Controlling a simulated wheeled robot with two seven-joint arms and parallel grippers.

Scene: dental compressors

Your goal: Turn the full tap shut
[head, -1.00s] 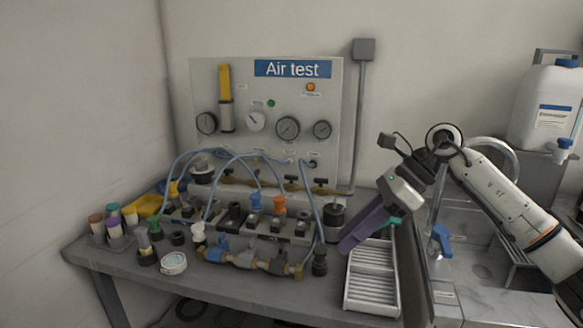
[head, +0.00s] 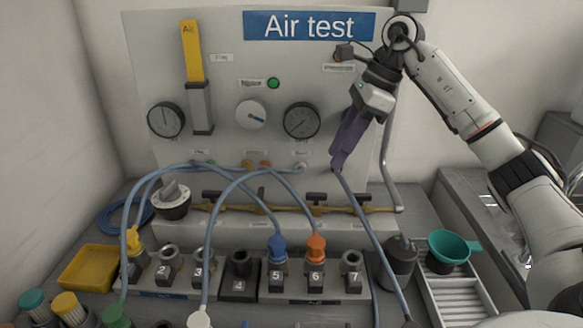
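A brass pipe (head: 290,209) runs along the base of the air test panel (head: 230,75). Several small taps with black handles sit on it, such as one at the left (head: 214,195), one further right (head: 318,209) and one near the right end (head: 367,208). Their labels are too small to read, so I cannot tell which is the full tap. My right gripper (head: 338,163), with purple fingers, points down in front of the panel's right side, above the right-hand taps and apart from them. Its fingers overlap in this view, so its opening is unclear. My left gripper is out of view.
Blue hoses (head: 365,220) arch from the panel over the pipe to the numbered block (head: 315,287). A teal funnel (head: 455,245) and ribbed tray (head: 455,290) are at the right. A yellow tray (head: 88,268) is at the left.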

